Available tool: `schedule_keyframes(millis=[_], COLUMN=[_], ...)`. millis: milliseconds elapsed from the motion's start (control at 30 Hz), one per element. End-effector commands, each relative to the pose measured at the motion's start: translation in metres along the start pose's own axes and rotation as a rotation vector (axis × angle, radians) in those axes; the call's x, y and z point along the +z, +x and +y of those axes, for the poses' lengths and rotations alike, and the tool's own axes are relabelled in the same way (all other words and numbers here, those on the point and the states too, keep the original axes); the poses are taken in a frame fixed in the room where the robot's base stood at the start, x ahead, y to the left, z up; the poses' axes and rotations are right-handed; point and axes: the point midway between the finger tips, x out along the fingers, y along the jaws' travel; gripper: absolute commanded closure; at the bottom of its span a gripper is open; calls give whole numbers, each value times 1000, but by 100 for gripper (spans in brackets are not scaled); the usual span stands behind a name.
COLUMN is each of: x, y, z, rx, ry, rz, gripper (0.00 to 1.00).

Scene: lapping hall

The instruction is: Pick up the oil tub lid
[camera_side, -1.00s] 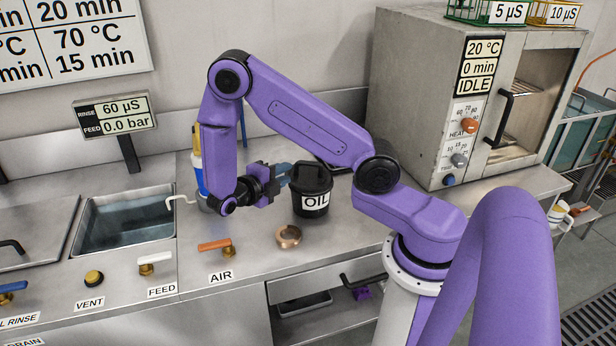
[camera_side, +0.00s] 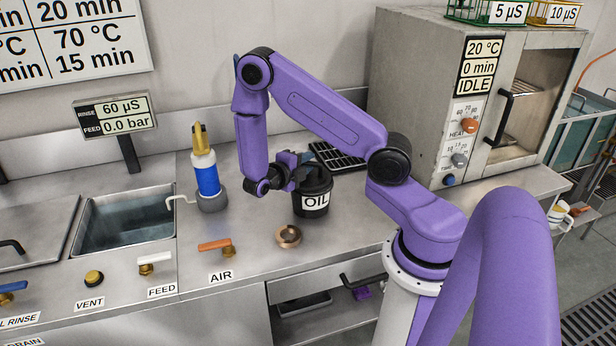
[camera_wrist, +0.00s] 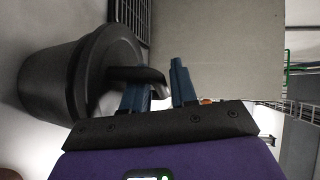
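The black oil tub (camera_side: 312,211), labelled OIL, stands on the steel counter. Its black lid (camera_side: 321,184) is on top of it.
A bottle with a blue band (camera_side: 206,177) stands left of the tub, beside the sink (camera_side: 125,222). A copper-coloured ring (camera_side: 288,237) lies in front of the tub. A black rack (camera_side: 340,157) lies behind it. The oven (camera_side: 425,90) stands at the right.

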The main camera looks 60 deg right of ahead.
Motion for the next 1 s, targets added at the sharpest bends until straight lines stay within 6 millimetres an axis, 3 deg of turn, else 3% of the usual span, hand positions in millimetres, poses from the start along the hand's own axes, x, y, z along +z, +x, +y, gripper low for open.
schedule_keyframes(millis=[167, 233, 267, 733, 1000], x=[0, 0, 0, 0, 0], y=[0, 0, 0, -1, -6], z=[0, 0, 0, -2, -24], rx=[0, 0, 0, 0, 1], ry=[0, 0, 0, 0, 4], rz=[0, 0, 0, 0, -1], gripper=[73, 95, 100, 100, 100])
